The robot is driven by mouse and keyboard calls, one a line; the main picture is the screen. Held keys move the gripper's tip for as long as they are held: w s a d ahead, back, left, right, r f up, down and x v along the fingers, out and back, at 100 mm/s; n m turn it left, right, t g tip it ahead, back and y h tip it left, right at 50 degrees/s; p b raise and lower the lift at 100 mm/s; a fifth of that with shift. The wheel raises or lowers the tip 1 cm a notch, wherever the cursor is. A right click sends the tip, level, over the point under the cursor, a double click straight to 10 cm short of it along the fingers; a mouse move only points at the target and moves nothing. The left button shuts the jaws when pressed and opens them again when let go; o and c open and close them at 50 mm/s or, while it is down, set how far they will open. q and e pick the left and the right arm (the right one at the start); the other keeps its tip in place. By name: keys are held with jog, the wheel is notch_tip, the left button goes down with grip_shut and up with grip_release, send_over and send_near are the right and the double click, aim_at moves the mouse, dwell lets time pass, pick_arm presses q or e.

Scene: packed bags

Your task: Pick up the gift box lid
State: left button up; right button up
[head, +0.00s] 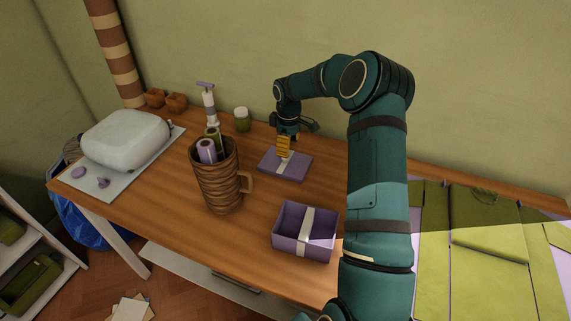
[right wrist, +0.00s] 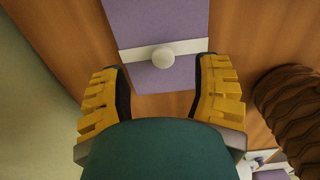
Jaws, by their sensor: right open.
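The gift box lid (head: 296,169) is a flat purple panel with a white band, lying on the wooden table behind the box. In the right wrist view the lid (right wrist: 155,20) shows a round pale knob (right wrist: 163,57) on its band. My right gripper (head: 283,155) points down over the lid. In the right wrist view its yellow fingers (right wrist: 160,66) are open and spread to either side, with the knob between them near the tips; contact cannot be told. The open purple gift box (head: 289,244) with a white band stands nearer the front edge. My left gripper is not in view.
A brown ridged mug (head: 221,188) holding rolled items stands left of the lid. A pump bottle (head: 209,107), a green jar (head: 242,120) and small wooden pieces (head: 176,102) stand along the back. A pale rounded case (head: 126,138) sits far left.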

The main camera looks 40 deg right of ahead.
aim_at(286, 161)
jog(key=shift+w+a+f+b, duration=0.15)
jog(key=shift+f+b, duration=0.25)
jog(key=shift+f, duration=1)
jog(key=shift+w+a+f+b, duration=0.15)
jog(key=shift+f+b, duration=0.2)
jog(key=shift+f, duration=1)
grip_shut()
